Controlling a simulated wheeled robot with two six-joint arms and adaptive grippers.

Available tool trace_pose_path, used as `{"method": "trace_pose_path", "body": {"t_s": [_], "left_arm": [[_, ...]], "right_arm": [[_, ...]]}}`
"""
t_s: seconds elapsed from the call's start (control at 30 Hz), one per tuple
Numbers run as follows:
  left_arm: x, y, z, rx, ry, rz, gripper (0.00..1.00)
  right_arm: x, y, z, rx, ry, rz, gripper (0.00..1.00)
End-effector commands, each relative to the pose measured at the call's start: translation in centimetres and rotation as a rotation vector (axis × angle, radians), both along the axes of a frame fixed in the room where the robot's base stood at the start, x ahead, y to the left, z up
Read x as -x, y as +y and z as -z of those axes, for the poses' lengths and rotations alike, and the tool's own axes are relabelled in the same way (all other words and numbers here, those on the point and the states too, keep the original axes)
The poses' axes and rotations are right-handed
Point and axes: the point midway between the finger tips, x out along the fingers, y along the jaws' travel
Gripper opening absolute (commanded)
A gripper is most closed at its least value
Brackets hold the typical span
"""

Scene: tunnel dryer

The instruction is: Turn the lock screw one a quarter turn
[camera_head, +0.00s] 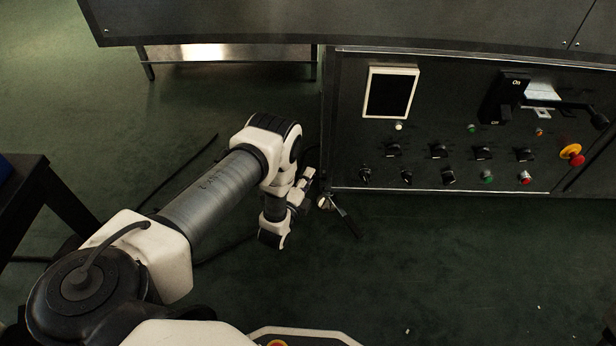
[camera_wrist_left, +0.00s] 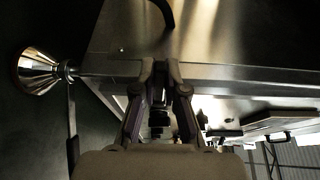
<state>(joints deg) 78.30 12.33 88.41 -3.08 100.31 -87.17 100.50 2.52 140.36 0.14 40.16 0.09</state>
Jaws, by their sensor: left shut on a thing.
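My left gripper (camera_head: 312,184) is at the lower left corner of the control panel, beside the cabinet's side edge. In the left wrist view its two fingers (camera_wrist_left: 160,90) are close together, shut on a small dark piece (camera_wrist_left: 158,120), which looks to be the lock screw. Its outline is mostly hidden between the fingers, so its turned angle cannot be told. In the head view the gripper and wrist hide the screw. My right gripper is out of view.
The dark control panel (camera_head: 440,100) carries a screen (camera_head: 390,92), several knobs, and a red stop button (camera_head: 575,157). A conical metal foot (camera_wrist_left: 38,70) shows in the left wrist view. A dark table (camera_head: 30,190) stands at left. The green floor in front is mostly clear.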

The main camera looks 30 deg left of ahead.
Motion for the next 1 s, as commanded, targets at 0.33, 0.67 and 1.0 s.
{"method": "trace_pose_path", "body": {"t_s": [0.33, 0.67, 1.0], "left_arm": [[-0.1, -0.2, 0.9, 0.138, -0.086, 0.002, 0.00], [-0.3, -0.5, 2.1, 0.349, -0.214, 0.003, 0.00], [-0.4, -0.8, 2.6, 0.490, -0.300, 0.002, 0.00]], "right_arm": [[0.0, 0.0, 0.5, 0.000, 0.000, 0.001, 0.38], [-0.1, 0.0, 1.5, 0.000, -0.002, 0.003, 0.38], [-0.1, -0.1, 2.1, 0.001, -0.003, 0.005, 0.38]]}}
